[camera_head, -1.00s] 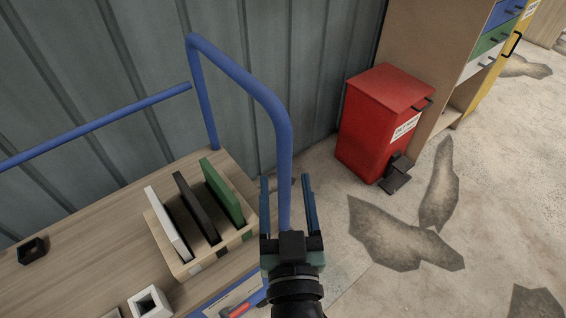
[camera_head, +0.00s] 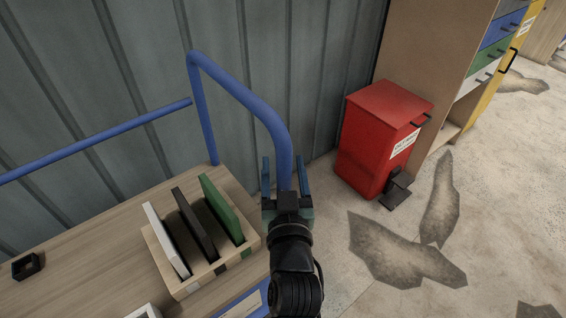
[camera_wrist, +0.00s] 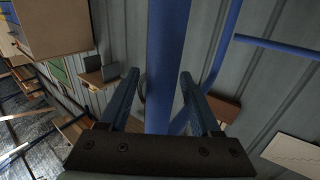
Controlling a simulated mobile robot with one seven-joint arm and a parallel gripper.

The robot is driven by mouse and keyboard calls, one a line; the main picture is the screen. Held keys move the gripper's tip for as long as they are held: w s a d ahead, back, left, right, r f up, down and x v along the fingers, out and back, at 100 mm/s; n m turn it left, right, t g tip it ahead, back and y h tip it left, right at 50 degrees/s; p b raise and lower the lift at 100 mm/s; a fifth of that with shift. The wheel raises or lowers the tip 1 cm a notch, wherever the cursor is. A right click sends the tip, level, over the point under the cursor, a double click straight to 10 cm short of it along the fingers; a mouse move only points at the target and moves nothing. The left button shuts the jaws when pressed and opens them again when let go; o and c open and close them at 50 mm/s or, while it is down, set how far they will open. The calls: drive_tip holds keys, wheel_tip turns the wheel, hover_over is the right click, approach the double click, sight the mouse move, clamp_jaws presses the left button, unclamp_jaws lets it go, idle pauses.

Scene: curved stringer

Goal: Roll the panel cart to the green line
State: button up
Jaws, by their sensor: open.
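The panel cart has a wooden deck (camera_head: 90,245) and a blue tube handle (camera_head: 245,85) at its right end. My gripper (camera_head: 283,170) is at the right upright of that handle, with its fingers open on either side of the tube. In the wrist view the blue tube (camera_wrist: 168,60) runs between the two open fingers (camera_wrist: 160,100), with gaps at both sides. The green line is not in view.
A wooden rack (camera_head: 203,240) with white, dark and green panels stands on the deck. A small black box (camera_head: 26,266) lies at left. A red bin (camera_head: 380,140) stands right of the cart, beside a drawer cabinet (camera_head: 430,60). Grey corrugated wall (camera_head: 100,90) runs behind. Patched floor (camera_head: 500,200) is open at right.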

drive_tip(key=shift+w, duration=0.5)
clamp_jaws()
idle(1.2)
